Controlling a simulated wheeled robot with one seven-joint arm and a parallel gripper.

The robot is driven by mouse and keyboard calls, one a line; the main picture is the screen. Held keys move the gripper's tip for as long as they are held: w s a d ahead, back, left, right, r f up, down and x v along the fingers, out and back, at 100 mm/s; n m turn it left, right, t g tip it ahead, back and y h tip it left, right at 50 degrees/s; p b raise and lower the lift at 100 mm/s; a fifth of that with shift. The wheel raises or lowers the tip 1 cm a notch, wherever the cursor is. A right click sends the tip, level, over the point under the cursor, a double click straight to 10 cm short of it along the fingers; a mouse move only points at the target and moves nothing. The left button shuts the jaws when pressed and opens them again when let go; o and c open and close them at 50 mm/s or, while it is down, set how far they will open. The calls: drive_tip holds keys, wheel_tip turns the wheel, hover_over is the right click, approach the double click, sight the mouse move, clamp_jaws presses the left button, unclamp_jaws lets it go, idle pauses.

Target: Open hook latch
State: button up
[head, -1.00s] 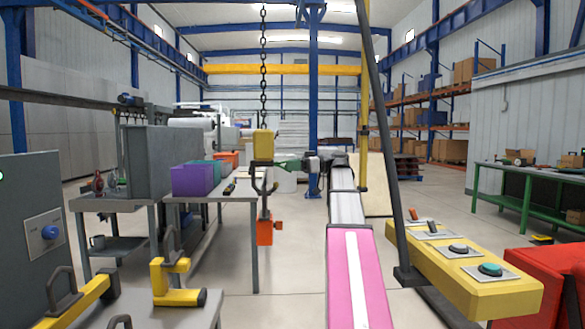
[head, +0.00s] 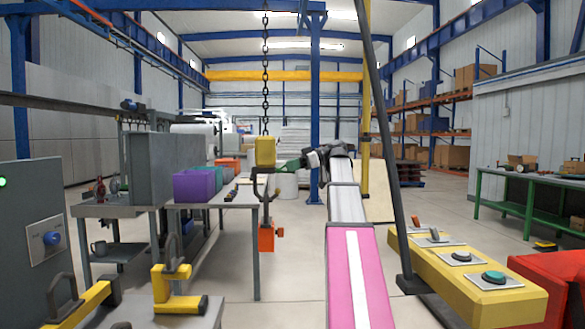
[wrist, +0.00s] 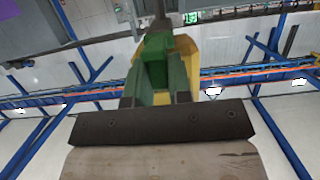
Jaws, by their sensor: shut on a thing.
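The hook assembly hangs from a chain (head: 265,75) in the middle of the head view. It has a yellow block (head: 265,152) on top, a dark hook (head: 266,208) below and an orange box (head: 266,238) at the bottom. My gripper (head: 282,168) comes in from the right, just under the yellow block. Its green fingers are shut on the latch at the hook's mouth, which is small and mostly hidden by the fingers.
A grey table (head: 238,198) with purple and teal bins (head: 193,186) stands left of the hook. A yellow button console (head: 460,272) and a red box (head: 545,285) are at right. A dark slanted post (head: 385,140) rises right of my arm. Floor below the hook is clear.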

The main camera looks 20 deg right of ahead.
drive_tip(key=shift+r, duration=0.1)
drive_tip(key=shift+w+a+r+h, duration=0.15)
drive_tip(key=shift+a+r+h, duration=0.25)
drive_tip(key=shift+r+h, duration=0.25)
drive_tip(key=o, duration=0.8)
drive_tip(key=shift+f, duration=0.1)
drive_tip(key=shift+d, duration=0.1)
drive_tip(key=v, duration=0.9)
